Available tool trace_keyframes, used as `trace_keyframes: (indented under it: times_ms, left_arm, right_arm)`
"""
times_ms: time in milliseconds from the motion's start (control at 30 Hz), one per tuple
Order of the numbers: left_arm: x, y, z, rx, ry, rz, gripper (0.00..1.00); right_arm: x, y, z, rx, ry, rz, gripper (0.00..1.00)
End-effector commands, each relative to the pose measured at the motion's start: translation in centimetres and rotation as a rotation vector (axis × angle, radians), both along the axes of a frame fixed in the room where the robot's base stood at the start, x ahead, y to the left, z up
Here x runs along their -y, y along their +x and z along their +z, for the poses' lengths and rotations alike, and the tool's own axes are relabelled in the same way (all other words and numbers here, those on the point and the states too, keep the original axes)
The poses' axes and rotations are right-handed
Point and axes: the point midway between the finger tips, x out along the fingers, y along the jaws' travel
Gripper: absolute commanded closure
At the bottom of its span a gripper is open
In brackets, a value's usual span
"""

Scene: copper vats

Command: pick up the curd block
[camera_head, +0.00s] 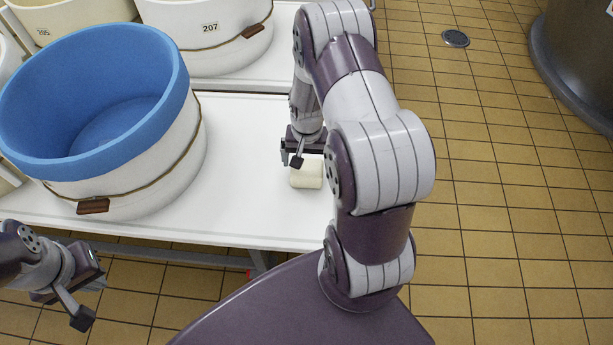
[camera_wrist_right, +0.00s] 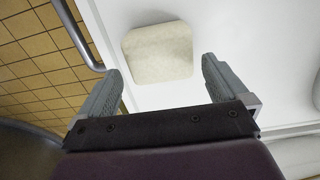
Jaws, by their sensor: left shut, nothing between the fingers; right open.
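The curd block (camera_head: 307,174) is a small cream block with rounded edges. It lies on the white table, near the table's right end in the head view. In the right wrist view the block (camera_wrist_right: 158,52) lies just beyond and between the open fingers, not touching them. My right gripper (camera_head: 293,157) is open and empty, close to the block; my right arm hides part of the scene around it. It also shows in the right wrist view (camera_wrist_right: 162,85). My left gripper (camera_head: 92,301) is shut and empty, off the table's front edge at lower left.
A large white tub with a blue lining (camera_head: 150,185) stands on the white table (camera_head: 240,215) left of the block. More tubs, one marked 207 (camera_head: 205,45), stand behind. A metal rail (camera_wrist_right: 85,45) runs beside the table edge. Tiled floor (camera_head: 500,220) lies right, with a dark vat (camera_head: 575,60).

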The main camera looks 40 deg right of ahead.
Motion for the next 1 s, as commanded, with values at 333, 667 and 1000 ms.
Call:
trace_keyframes:
  times_ms: [333,667,1000]
  left_arm:
    - [0.0,0.0,-1.7,0.000,0.000,0.000,1.00]
    - [0.0,0.0,-1.7,0.000,0.000,0.000,1.00]
    - [0.0,0.0,-1.7,0.000,0.000,0.000,1.00]
  right_arm:
    - [-0.3,-0.2,-4.9,-0.002,0.001,0.003,0.00]
    - [-0.2,-0.1,-6.0,0.002,-0.001,0.003,0.13]
    - [-0.2,-0.1,-5.9,0.003,-0.001,0.003,0.50]
